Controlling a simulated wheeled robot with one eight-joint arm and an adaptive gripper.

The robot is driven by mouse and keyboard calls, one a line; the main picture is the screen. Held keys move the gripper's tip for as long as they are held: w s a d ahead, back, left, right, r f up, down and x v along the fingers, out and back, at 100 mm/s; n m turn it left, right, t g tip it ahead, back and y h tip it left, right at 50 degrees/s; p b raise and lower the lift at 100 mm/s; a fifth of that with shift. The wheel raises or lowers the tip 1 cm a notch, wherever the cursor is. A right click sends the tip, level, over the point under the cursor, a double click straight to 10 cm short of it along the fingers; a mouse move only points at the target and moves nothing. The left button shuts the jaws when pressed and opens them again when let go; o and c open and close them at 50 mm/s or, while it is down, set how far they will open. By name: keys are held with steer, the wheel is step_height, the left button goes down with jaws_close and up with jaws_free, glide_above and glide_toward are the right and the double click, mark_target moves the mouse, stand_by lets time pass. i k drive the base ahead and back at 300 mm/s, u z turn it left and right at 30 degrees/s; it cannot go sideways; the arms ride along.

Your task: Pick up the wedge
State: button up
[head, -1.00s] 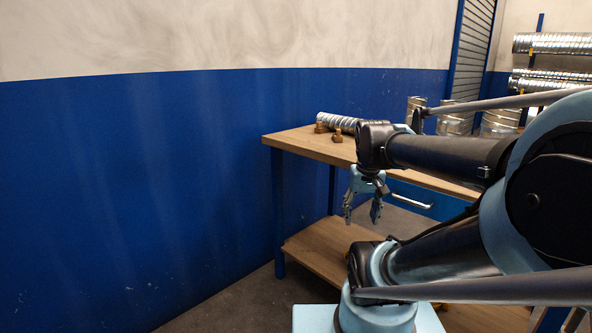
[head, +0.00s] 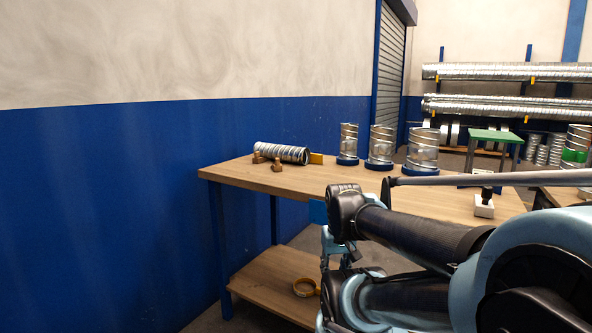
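Two small brown blocks, which look like wedges, sit on the wooden workbench (head: 230,177) in front of a lying spiral duct (head: 282,152). One brown block (head: 258,157) is at the duct's left end and the other brown block (head: 277,165) is a little to its right. They are too small to make out their exact shape. My gripper (head: 338,258) hangs low in front of the bench, right of and nearer than the blocks. It is partly hidden by my arm, and its fingers do not show clearly. It is apart from the blocks.
A yellow piece (head: 316,158) is at the duct's right end. Three upright duct pieces on blue bases, one the middle duct piece (head: 381,147), stand along the bench's back. A white box (head: 484,207) is at the right. A yellow ring (head: 305,287) lies on the lower shelf.

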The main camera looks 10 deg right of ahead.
mark_target(276, 168)
steer(key=z, duration=1.15)
steer(key=k, duration=1.9)
steer(key=u, duration=0.9)
steer(key=i, duration=1.65)
